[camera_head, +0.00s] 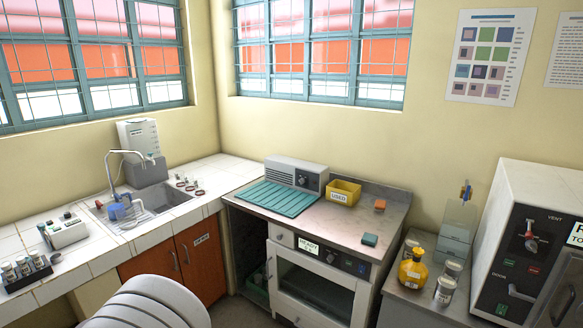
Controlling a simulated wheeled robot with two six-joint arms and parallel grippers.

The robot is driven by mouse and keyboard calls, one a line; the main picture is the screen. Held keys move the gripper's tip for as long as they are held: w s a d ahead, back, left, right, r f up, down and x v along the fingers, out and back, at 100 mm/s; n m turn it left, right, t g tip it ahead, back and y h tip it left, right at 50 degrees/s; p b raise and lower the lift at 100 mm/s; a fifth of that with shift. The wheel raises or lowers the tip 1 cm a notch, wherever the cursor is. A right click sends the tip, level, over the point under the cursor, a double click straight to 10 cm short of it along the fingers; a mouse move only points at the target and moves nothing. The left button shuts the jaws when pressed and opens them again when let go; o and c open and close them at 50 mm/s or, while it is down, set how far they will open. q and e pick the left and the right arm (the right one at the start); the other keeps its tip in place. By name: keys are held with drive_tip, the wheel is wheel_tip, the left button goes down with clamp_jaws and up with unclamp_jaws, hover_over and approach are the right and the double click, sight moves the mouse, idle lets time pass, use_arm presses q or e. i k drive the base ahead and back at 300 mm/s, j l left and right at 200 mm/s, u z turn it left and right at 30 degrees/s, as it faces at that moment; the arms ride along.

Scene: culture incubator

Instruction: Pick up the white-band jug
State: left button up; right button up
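I cannot tell for sure whether that mark is a white band. Neither of my grippers is in view.
A clear container (456,230) stands behind. The middle worktop holds a teal ribbed mat (280,196) and a yellow USED bin (343,192).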

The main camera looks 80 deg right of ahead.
sight(125, 210)
drive_tip(key=i+l+z, duration=0.15)
drive_tip(key=l+z, duration=0.3)
drive_tip(key=i+l+z, duration=0.2)
drive_tip(key=l+z, duration=0.25)
drive_tip(key=i+l+z, duration=0.25)
drive_tip(key=z, duration=0.2)
drive_tip(key=i+l+z, duration=0.2)
drive_tip(key=i+z, duration=0.25)
drive_tip(key=k, duration=0.15)
